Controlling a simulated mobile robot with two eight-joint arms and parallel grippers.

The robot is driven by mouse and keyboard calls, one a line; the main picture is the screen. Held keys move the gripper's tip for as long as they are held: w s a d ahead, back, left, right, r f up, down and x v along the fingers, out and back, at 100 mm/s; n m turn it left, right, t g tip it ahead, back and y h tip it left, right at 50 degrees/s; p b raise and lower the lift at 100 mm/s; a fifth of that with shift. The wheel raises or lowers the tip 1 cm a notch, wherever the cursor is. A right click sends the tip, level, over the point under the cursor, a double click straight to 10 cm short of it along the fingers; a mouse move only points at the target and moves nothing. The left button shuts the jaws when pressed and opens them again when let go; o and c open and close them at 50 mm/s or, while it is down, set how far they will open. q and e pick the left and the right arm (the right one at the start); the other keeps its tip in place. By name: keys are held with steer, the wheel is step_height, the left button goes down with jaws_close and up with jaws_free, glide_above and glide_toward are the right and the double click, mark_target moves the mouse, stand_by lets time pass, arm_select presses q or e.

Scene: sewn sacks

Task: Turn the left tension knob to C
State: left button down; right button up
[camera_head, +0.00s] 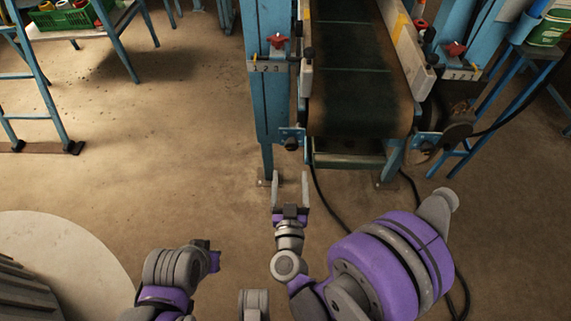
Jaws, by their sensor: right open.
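A black knob (291,143) sits on a small blue bracket at the left of the conveyor's near end. A matching dark knob (427,147) is at the right of that end. Any letters beside them are too small to read. A red knob (278,41) is on the left blue post above a plate marked 1 2 3. My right gripper (290,182) is open and empty, fingers pointing away from me, just below the left black knob in the picture and apart from it. My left gripper (203,244) shows only as a dark end at the lower left; its fingers cannot be made out.
The conveyor's dark green belt (349,90) runs away from me between blue posts. Another red knob (454,49) is on the right post. A black cable (325,196) lies on the floor. A blue table with a green crate (66,17) stands far left. The left floor is largely clear.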

mark_target(291, 148)
steer(key=w+p, duration=0.1)
steer(key=w, duration=0.6)
steer(key=w+p, duration=0.1)
steer(key=w, duration=0.2)
steer(key=shift+w+d+f+p, duration=0.1)
steer(key=shift+w+f+p, duration=0.2)
steer(key=shift+f, duration=0.05)
jaws_close()
